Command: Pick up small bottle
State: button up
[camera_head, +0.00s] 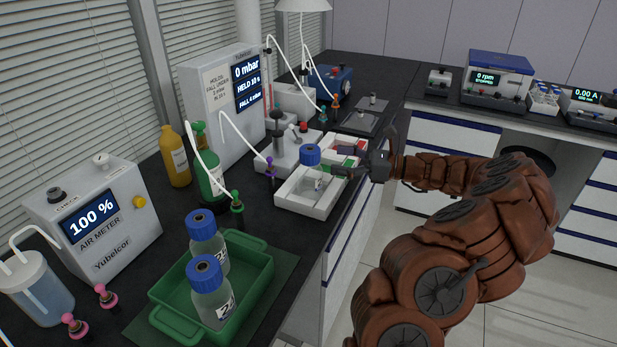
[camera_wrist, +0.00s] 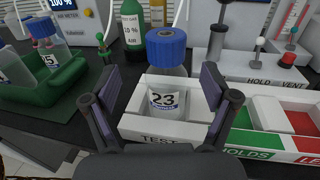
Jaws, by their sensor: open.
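A small clear bottle (camera_wrist: 166,80) with a blue cap and a label reading 23 stands upright in the left compartment of a white tray (camera_wrist: 139,122) marked TEST. In the head view the bottle (camera_head: 312,180) stands in the white tray (camera_head: 293,199), near the bench's front edge. My gripper (camera_wrist: 162,82) is open. In the wrist view its two dark fingers stand to the left and right of the bottle, with visible gaps. In the head view my gripper (camera_head: 350,158) reaches in from the right, at the bottle's right side. The bottle's base is hidden by the tray wall.
Compartments with green and red floors (camera_wrist: 267,117) adjoin on the right. A pressure device (camera_head: 228,100), a green bottle (camera_head: 208,172) and a valve block (camera_head: 289,150) stand behind.

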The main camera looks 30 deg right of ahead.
aim_at(310, 154)
jog(key=shift+w+d+p+x, duration=0.15)
jog(key=shift+p+x, duration=0.25)
jog(key=shift+x, duration=1.6)
jog(key=shift+w+d+p+x, duration=0.15)
jog(key=shift+p+x, duration=0.2)
jog(key=shift+x, duration=1.7)
grip_shut()
